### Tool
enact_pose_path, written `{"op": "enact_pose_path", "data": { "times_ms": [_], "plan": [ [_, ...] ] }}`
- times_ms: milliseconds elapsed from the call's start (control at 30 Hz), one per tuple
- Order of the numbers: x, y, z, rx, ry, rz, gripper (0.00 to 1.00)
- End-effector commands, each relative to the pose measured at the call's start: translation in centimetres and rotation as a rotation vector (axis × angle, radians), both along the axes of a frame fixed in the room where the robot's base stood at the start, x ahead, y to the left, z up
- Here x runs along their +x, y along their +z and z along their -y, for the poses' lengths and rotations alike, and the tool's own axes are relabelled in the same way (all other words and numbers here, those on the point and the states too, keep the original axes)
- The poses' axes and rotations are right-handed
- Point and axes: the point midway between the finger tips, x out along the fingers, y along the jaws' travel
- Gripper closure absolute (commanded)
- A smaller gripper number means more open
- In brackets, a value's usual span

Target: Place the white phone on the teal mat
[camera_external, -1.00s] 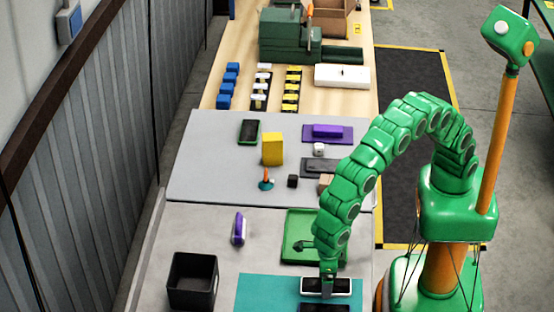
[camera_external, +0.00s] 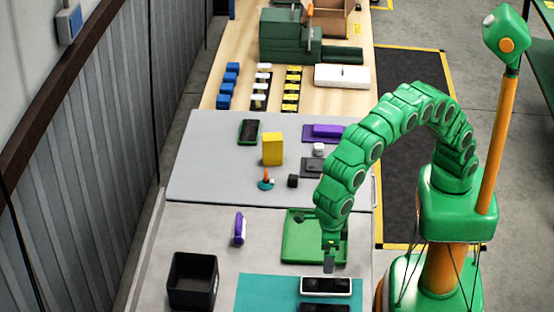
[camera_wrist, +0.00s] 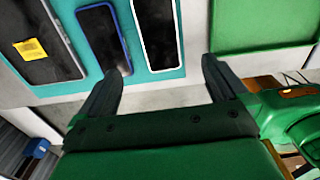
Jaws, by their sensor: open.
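The white phone (camera_external: 326,286), with a white frame and dark screen, lies flat on the teal mat (camera_external: 262,290) at the near end of the table. In the wrist view the white phone (camera_wrist: 157,35) lies just beyond my fingertips, beside a blue-framed phone (camera_wrist: 102,38). My gripper (camera_external: 329,266) is just above and behind the white phone. In the wrist view my gripper (camera_wrist: 162,70) has its fingers spread apart with nothing between them. The phone is apart from the fingers.
A dark phone (camera_external: 325,308) lies at the bottom edge of the external view. A phone with a yellow sticker (camera_wrist: 40,40) is on the mat. A green tray (camera_external: 296,256) lies behind; a black bin (camera_external: 193,281) and purple object (camera_external: 239,230) stand left.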

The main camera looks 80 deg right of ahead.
Motion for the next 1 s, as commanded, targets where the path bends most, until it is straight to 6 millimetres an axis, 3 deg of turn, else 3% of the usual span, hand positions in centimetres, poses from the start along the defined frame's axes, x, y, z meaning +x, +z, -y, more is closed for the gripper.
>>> {"op": "enact_pose_path", "data": {
  "times_ms": [167, 500, 767, 1000],
  "plan": [
    [1.0, 1.2, 3.0, -0.004, -0.122, 0.0, 0.0],
    [2.4, 5.1, 15.7, -0.03, -0.66, -0.006, 0.0],
    [1.0, 7.3, 25.2, -0.053, -1.081, -0.012, 0.0],
    [-1.8, 8.5, 33.2, -0.077, -1.463, -0.016, 0.0]
  ]
}}
